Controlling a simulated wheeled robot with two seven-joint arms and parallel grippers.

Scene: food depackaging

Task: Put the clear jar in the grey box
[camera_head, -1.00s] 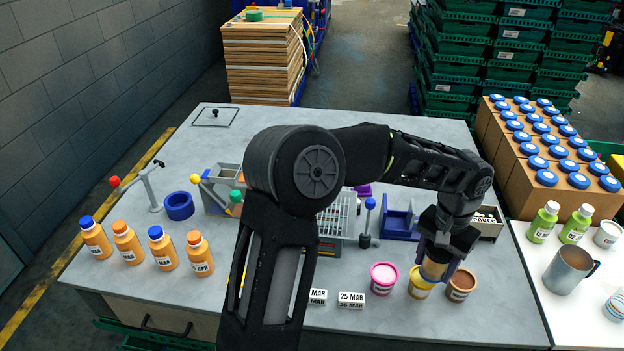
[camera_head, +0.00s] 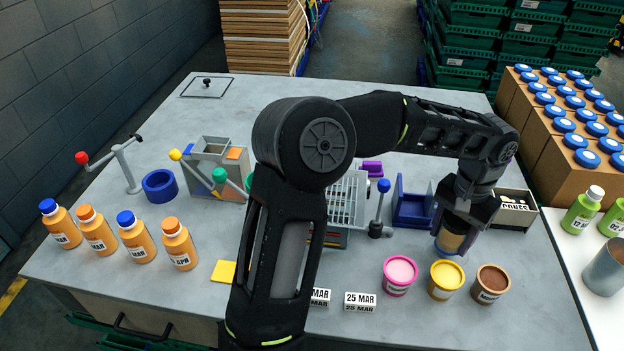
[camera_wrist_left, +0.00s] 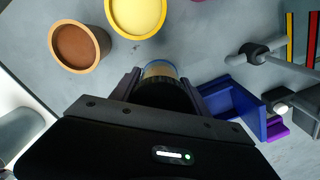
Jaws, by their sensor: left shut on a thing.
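My left gripper (camera_head: 456,228) is shut on a small jar (camera_head: 450,242) with tan contents and a blue rim at its lower end. The wrist view also shows the jar (camera_wrist_left: 160,70) between the two fingers; its upper part is hidden by the gripper. The gripper is behind the yellow and brown tubs and just right of the blue holder. An open grey box (camera_head: 516,218) with a white label stands right of the gripper, partly hidden behind it. I cannot tell whether the jar touches the table. My right gripper is not in view.
Pink (camera_head: 399,275), yellow (camera_head: 446,279) and brown (camera_head: 490,283) tubs stand in front of the gripper. The blue holder (camera_head: 412,212) and a lever stand (camera_head: 381,214) are to its left. Orange bottles (camera_head: 138,238) line the left front.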

